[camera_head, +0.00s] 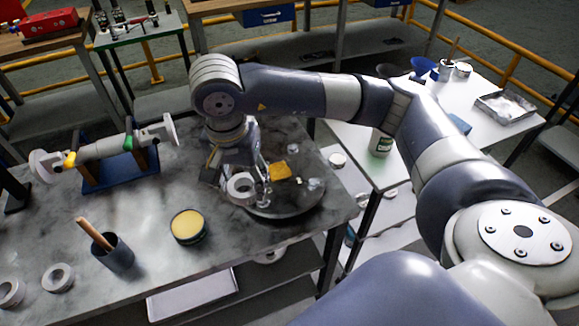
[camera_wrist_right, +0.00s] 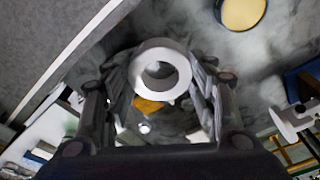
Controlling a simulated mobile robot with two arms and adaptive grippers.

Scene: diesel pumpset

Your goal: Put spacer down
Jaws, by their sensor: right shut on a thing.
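The spacer is a pale grey ring (camera_head: 235,198). My right gripper (camera_head: 243,176) is shut on it, pointing down near the left side of a dark round tray (camera_head: 300,206) on the grey worktable. In the right wrist view the spacer (camera_wrist_right: 137,72) sits between both fingers (camera_wrist_right: 160,82), its hole facing the camera. I cannot tell whether it touches the tray. A yellow piece (camera_head: 280,171) and small clear or shiny parts lie on the tray; the yellow piece (camera_wrist_right: 148,105) also shows in the wrist view. My left gripper is not in view.
A tin with a yellow top (camera_head: 188,226), a dark cup with a wooden handle (camera_head: 116,255) and two grey rings (camera_head: 58,278) stand left of the tray. A shaft rests on a blue stand (camera_head: 120,172). A white table (camera_head: 430,150) is at the right.

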